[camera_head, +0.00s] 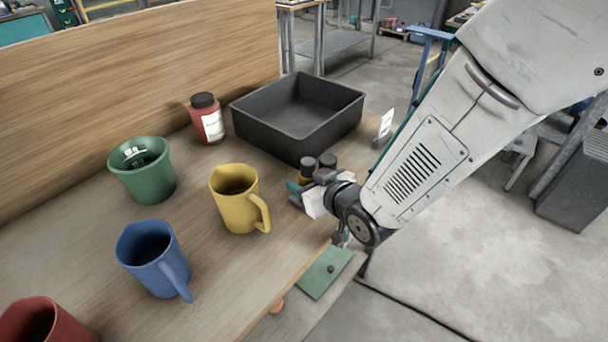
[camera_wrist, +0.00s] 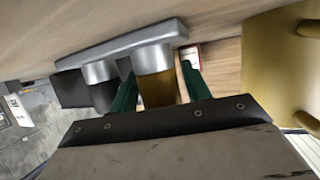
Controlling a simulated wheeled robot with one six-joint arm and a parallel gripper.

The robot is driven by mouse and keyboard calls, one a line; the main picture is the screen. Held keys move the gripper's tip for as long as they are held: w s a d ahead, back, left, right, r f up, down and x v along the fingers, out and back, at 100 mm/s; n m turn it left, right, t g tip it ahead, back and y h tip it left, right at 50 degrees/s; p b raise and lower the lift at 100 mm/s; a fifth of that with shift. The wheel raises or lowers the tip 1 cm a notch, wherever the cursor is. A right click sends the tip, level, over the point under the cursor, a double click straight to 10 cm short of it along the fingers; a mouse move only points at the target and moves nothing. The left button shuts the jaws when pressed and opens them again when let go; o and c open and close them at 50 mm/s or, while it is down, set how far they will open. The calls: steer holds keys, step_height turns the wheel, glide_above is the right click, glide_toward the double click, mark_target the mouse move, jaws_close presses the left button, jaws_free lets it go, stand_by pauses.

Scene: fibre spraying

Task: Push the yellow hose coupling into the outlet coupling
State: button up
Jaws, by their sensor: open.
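The yellow hose coupling (camera_wrist: 158,89) shows in the wrist view as a yellow cylinder under a silver collar. In the head view its yellow side (camera_head: 307,177) shows below a black top, near the bench edge. A dark cylinder with a silver collar (camera_wrist: 100,72) stands beside it. A grey bar (camera_wrist: 125,43) runs across both collars. I cannot tell which part is the outlet coupling. My gripper (camera_wrist: 157,86) is open, its green fingers on either side of the yellow coupling. Contact is not clear. In the head view my gripper (camera_head: 298,190) partly hides the couplings.
A black tray (camera_head: 330,117) stands just behind the couplings, with a red bottle (camera_head: 207,119) to its left. A yellow mug (camera_head: 233,199) is close left of my gripper. Green (camera_head: 143,170), blue (camera_head: 153,259) and red (camera_head: 42,322) mugs stand further left.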

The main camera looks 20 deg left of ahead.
steer(key=shift+w+a+f, duration=0.3)
steer(key=shift+w, duration=0.2)
steer(key=shift+s+a, duration=0.1)
steer(key=shift+a, duration=0.05)
steer(key=c, duration=0.8)
steer(key=shift+c, duration=0.2)
steer(key=shift+r, duration=0.2)
